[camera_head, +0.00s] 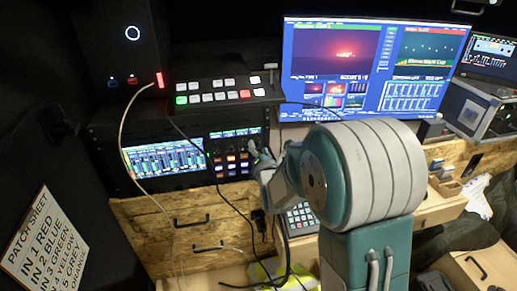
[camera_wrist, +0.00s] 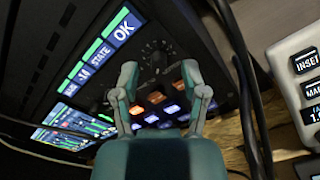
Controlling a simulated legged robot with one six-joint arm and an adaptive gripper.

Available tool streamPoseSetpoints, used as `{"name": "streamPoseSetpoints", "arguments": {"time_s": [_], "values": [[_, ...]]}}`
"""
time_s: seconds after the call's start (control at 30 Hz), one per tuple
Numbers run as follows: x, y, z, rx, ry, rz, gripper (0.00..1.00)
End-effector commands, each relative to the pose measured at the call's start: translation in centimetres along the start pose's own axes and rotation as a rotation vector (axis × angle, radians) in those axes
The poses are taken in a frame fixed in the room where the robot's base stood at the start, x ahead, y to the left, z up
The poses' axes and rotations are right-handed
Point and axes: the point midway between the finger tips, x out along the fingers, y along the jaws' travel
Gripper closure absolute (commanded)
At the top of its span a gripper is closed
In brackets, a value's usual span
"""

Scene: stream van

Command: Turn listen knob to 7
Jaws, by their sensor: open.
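A dark round knob (camera_wrist: 156,56) with a ring of pale marks sits on the black rack panel (camera_wrist: 85,25) in the wrist view. I cannot read its label or its setting, so I cannot tell if it is the listen knob. My gripper (camera_wrist: 159,76) is open, with one finger on each side of the knob in the picture. Whether they touch it is unclear. In the head view, my gripper (camera_head: 262,158) is at the panel's right end and my arm hides the area behind it.
Lit buttons (camera_wrist: 160,103) and small screens sit beside the knob. Black cables (camera_wrist: 240,75) hang right of my gripper. A switcher (camera_head: 222,92) and monitor (camera_head: 372,65) stand above and behind. A patch sheet (camera_head: 45,240) is at the left.

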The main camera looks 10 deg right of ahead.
Motion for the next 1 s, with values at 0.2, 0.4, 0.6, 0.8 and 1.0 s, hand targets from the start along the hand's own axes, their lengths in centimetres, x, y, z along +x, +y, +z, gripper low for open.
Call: {"name": "streamPoseSetpoints", "arguments": {"time_s": [0.2,0.4,0.6,0.8,1.0], "values": [[0.32,0.04,0.06,0.0,-0.001,0.001,0.43],[0.3,0.04,0.06,0.0,-0.001,0.001,0.92],[0.33,0.02,0.03,0.0,-0.001,0.0,1.0],[0.33,0.01,0.03,0.014,-0.001,0.0,1.0],[0.33,-0.01,0.03,0.087,-0.001,0.0,1.0]]}}
